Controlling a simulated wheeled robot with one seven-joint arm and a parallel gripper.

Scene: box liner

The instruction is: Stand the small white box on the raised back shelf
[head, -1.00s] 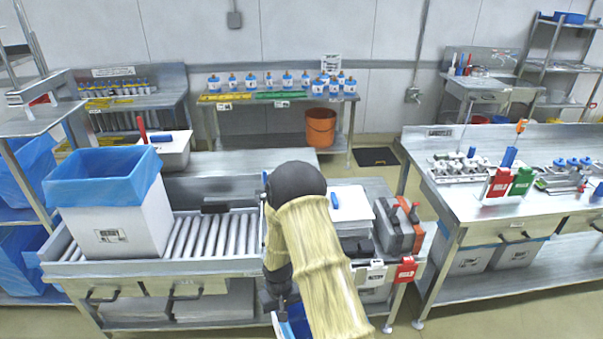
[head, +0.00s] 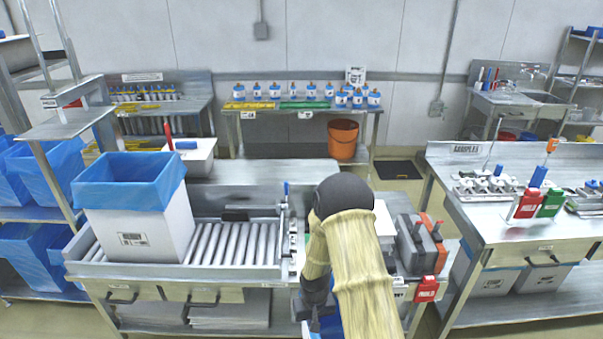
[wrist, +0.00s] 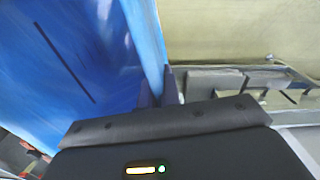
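My gripper (wrist: 158,88) shows in the wrist view, its dark fingertips close together on the edge of a large blue sheet (wrist: 75,60). In the head view my arm hides most of the gripper, and a bit of blue shows beside it at the bottom edge. I see no small white box clearly in the grip. The raised back shelf (head: 270,172) is a bare grey surface behind the roller conveyor.
A large white box (head: 140,235) with a blue liner (head: 130,180) stands on the left of the roller conveyor (head: 235,243). A grey case (head: 418,245) stands right of my arm. A bench with tools (head: 500,215) is at right. Bare floor lies between the benches.

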